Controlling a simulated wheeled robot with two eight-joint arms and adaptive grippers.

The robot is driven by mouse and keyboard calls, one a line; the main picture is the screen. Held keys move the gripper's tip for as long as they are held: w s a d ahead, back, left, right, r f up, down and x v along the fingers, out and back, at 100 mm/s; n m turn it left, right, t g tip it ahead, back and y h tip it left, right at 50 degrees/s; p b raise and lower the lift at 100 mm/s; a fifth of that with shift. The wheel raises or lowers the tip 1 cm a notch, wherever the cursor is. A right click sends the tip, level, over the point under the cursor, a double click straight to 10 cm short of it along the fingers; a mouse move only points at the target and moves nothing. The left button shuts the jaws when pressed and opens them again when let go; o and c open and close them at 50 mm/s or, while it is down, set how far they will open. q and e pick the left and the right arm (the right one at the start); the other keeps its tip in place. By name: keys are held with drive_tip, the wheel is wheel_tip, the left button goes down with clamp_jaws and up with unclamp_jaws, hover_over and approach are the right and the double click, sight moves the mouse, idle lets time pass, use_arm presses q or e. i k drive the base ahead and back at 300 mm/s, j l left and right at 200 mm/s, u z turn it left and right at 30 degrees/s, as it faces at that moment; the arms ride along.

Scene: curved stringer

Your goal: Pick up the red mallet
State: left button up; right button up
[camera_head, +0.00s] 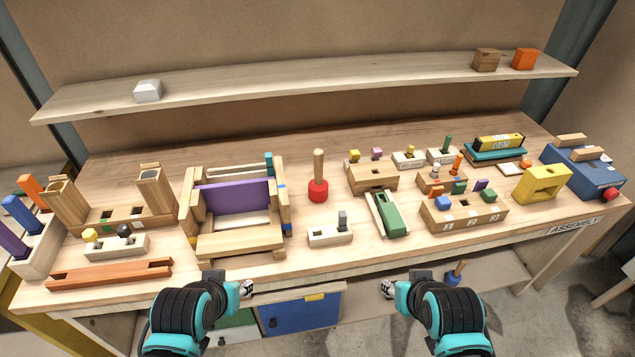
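The red mallet (318,190) stands on the workbench near the middle, head down on the bench top with its wooden handle pointing up. Nothing touches it. My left gripper (244,288) is low in front of the bench's front edge, left of the mallet and well short of it. My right gripper (388,289) is at the same height, right of the mallet and also well apart from it. Both grippers are small and seen from behind the wrists, so their finger opening is unclear. I see nothing held in either.
A wooden frame with a purple panel (232,197) stands left of the mallet. A pale block with a grey peg (330,235) lies in front of it, and a green piece in a wooden holder (388,215) to its right. A shelf (300,90) runs behind.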

sight(319, 188)
drive_tip(key=i+j, duration=0.1)
drive_tip(key=j, duration=0.3)
drive_tip(key=i+j+u, duration=0.1)
drive_tip(key=j, duration=0.3)
drive_tip(key=i+j, duration=0.1)
drive_tip(key=j, duration=0.25)
drive_tip(key=i+j+u, duration=0.1)
drive_tip(key=j, duration=0.3)
